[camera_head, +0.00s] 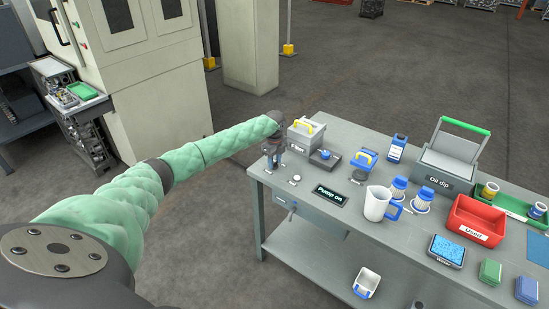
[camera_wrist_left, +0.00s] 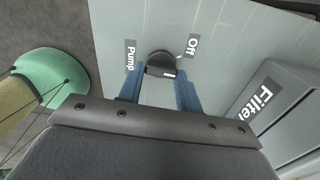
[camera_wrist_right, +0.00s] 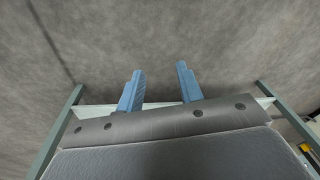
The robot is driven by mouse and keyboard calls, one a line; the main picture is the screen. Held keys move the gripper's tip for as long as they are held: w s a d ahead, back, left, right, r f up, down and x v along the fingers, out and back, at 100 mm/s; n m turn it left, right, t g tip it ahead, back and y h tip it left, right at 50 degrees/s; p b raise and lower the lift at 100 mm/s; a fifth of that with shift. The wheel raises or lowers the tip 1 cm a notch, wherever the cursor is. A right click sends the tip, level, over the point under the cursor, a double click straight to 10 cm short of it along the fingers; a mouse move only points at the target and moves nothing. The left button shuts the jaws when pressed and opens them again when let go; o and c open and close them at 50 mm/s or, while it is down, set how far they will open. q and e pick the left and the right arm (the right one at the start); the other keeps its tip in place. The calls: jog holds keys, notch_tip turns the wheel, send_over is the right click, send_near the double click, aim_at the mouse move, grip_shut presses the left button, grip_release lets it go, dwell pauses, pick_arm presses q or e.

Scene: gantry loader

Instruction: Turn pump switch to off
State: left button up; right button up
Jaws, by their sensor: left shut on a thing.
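The pump switch (camera_wrist_left: 160,60) is a dark round knob on the grey bench top, seen in the left wrist view between the labels "Pump" and "Off". A small white mark shows on its near side; I cannot tell its exact setting. My left gripper (camera_wrist_left: 159,84) is shut on the knob, a blue finger on each side. In the head view the left gripper (camera_head: 273,160) points down at the bench's left end and hides the knob. A black sign (camera_head: 329,195) reads "Pump on". My right gripper (camera_wrist_right: 160,73) is open and empty above the floor.
A grey "Filter" box (camera_head: 306,135) stands right beside the left gripper. A white jug (camera_head: 375,204), blue-capped filters, a red "Used" bin (camera_head: 474,220) and an "Oil dip" tank (camera_head: 450,160) crowd the bench to the right.

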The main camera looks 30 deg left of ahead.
aim_at(275, 162)
pick_arm(q)
jog(key=n+p, duration=0.1)
jog(key=n, duration=0.1)
jog(key=n+p, duration=0.2)
jog(key=n, duration=0.1)
jog(key=shift+w+r+n, duration=0.15)
jog(key=shift+n, duration=0.15)
jog(key=shift+n+p, duration=0.45)
jog(key=shift+n, duration=0.25)
pick_arm(e)
jog(key=s+d+f, duration=0.1)
jog(key=f, duration=0.5)
jog(key=s+d+f, duration=0.1)
jog(key=s+f, duration=0.1)
jog(key=f, duration=0.5)
jog(key=shift+d, duration=0.35)
pick_arm(q)
jog(key=o, duration=1)
pick_arm(e)
jog(key=shift+s, duration=0.1)
jog(key=shift+f, duration=0.1)
